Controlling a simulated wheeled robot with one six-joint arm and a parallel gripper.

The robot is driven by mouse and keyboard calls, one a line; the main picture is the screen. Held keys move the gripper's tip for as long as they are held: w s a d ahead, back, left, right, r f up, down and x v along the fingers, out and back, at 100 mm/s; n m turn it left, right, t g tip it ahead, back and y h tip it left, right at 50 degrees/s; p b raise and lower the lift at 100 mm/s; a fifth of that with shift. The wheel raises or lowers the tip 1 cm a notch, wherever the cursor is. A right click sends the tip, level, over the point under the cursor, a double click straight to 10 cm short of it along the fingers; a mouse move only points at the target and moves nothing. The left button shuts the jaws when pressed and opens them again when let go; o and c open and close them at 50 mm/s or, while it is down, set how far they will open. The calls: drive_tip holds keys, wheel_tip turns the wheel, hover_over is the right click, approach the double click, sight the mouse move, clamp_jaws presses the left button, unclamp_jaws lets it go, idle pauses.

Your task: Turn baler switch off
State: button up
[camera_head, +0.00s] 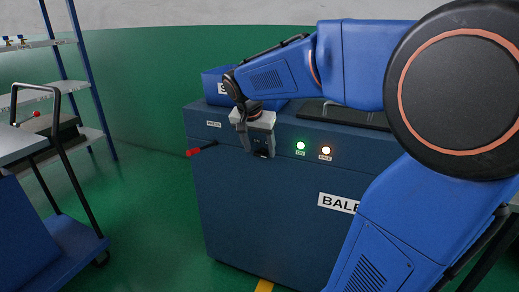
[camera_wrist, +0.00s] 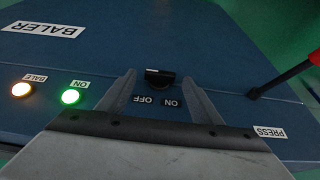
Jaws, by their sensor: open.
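The black baler switch knob (camera_wrist: 159,77) is on the blue baler front in the wrist view, with OFF and ON labels (camera_wrist: 171,102) beside it. The green ON lamp (camera_head: 300,146) is lit.
A lit amber BALE lamp (camera_head: 326,150) is right of the green one. A red-tipped press lever (camera_head: 201,149) sticks out at the baler's left. A blue cart (camera_head: 60,235) and a shelf rack (camera_head: 90,90) stand at the left, with open green floor between.

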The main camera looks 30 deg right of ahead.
sight(257, 153)
drive_tip(key=shift+d+f, duration=0.15)
drive_tip(key=shift+f, duration=0.2)
drive_tip(key=c, duration=1.1)
drive_tip(key=shift+o, duration=0.2)
drive_tip(key=shift+w, duration=0.1)
drive_tip(key=g+h, duration=0.1)
drive_tip(key=g, duration=0.1)
drive_tip(key=w+a+n+g+h, duration=0.1)
drive_tip(key=g+h, duration=0.1)
drive_tip(key=shift+w+f, duration=0.15)
drive_tip(key=shift+f, duration=0.05)
drive_tip(key=shift+w+a+f+n+g+h, duration=0.1)
drive_tip(key=shift+f+n+g+h, duration=0.05)
drive_tip(key=shift+g+h, duration=0.3)
drive_tip(key=shift+w+a+f+n+g+h, duration=0.15)
drive_tip(key=shift+g+h, duration=0.2)
drive_tip(key=shift+g, duration=0.2)
drive_tip(key=shift+w+a+f+n+g+h, duration=0.15)
drive_tip(key=shift+n+g+h, duration=0.1)
drive_tip(key=shift+g+h, duration=0.4)
drive_tip(key=shift+d+f+n+g+h, duration=0.15)
drive_tip(key=shift+n+g+h, duration=0.1)
drive_tip(key=shift+g+h, duration=0.4)
drive_tip(key=shift+a, duration=0.1)
